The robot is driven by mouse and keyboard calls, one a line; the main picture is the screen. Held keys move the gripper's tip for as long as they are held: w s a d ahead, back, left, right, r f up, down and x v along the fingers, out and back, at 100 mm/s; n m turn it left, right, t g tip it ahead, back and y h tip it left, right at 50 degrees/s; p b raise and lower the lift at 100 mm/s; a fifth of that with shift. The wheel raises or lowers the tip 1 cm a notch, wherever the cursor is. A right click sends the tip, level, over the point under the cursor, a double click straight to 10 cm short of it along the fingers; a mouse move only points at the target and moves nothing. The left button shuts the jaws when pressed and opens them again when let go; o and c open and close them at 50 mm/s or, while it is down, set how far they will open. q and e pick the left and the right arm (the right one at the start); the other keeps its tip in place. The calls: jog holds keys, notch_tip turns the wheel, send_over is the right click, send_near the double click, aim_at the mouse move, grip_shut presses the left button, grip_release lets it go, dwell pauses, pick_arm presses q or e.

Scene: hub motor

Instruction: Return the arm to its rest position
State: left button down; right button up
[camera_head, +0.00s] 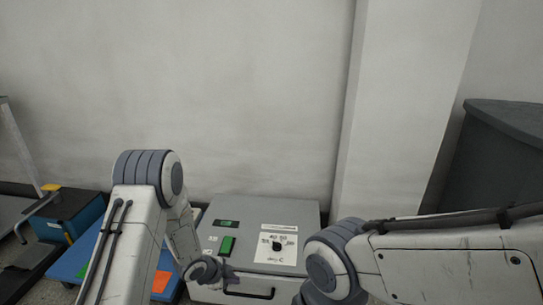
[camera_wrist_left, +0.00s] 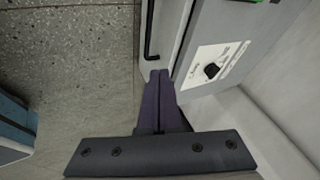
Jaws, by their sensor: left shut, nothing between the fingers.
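My left gripper (camera_head: 229,276) is at the front left of a grey control box in the head view, close to its front edge. In the left wrist view the two dark fingers of my left gripper (camera_wrist_left: 160,75) lie together, shut and empty. They point toward the box's front side, near the black handle; I cannot tell whether they touch it. My right arm comes in from the right in the head view, but its gripper is out of the picture.
The grey control box (camera_head: 300,213) has a green switch (camera_head: 227,246), a black knob (camera_head: 277,245) and a black front handle (camera_head: 250,293). A blue platform (camera_head: 70,265) stands at left. A wall and pillar (camera_head: 400,110) rise behind. A dark grey bin (camera_head: 505,150) stands at right.

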pick_arm(q)
jog(key=s+d+r+n+y, duration=0.1)
jog(key=s+d+r+n, duration=0.1)
jog(key=r, duration=0.4)
jog(key=s+d+r+n+y, duration=0.1)
jog(key=d+r+y, duration=0.1)
jog(key=r, duration=0.4)
jog(key=s+d+r+n+g, duration=0.1)
jog(key=s+r+n+g, duration=0.1)
jog(key=s+r, duration=0.5)
jog(key=s+d+r+n+g, duration=0.1)
jog(key=s+d+r+n, duration=0.1)
jog(key=s, duration=0.9)
jog(key=s+d+r+n+g, duration=0.1)
jog(key=s+r+n+g, duration=0.15)
jog(key=s+r, duration=0.45)
jog(key=s+r+p, duration=0.3)
jog(key=r+p, duration=3.3)
jog(key=p, duration=0.2)
jog(key=shift+r, duration=0.15)
